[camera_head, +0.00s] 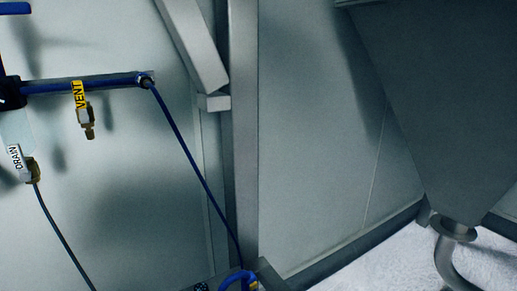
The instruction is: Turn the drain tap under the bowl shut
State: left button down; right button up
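The drain tap (33,170) is a small brass fitting at the left edge of the head view. A white label reading DRAIN (14,158) is on it, and a thin dark tube runs down from it. A pale, see-through bowl (14,128) shows above it, under a black body (10,93), and is cut by the picture's left edge. The tap's handle position cannot be told. Neither of my grippers is in view.
A brass vent valve with a yellow VENT tag (79,95) hangs from the blue pipe (110,82). A blue hose (190,150) slants down from the pipe's end. A grey post (243,130) stands mid-view. A large grey hopper (440,100) is at right.

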aim_at(15, 150)
jog(key=u, duration=1.4)
